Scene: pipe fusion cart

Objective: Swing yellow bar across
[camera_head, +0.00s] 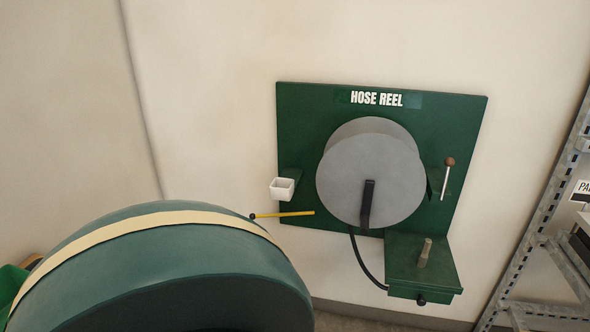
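The yellow bar (285,214) is thin and lies nearly level, just left of and below the middle of the view. A dark knob is on its left end, by the top edge of a large rounded green shape (170,248) with a cream band. Its right end overlaps the lower left part of the green hose reel board (300,130). I cannot tell what the bar is fixed to. Neither of my grippers is in view.
The grey reel disc (345,185) has a black handle (368,203) and a black hose below. A white cup (282,188) is at the board's left, a brown-knobbed lever (447,180) at its right. A metal rack (538,205) stands right.

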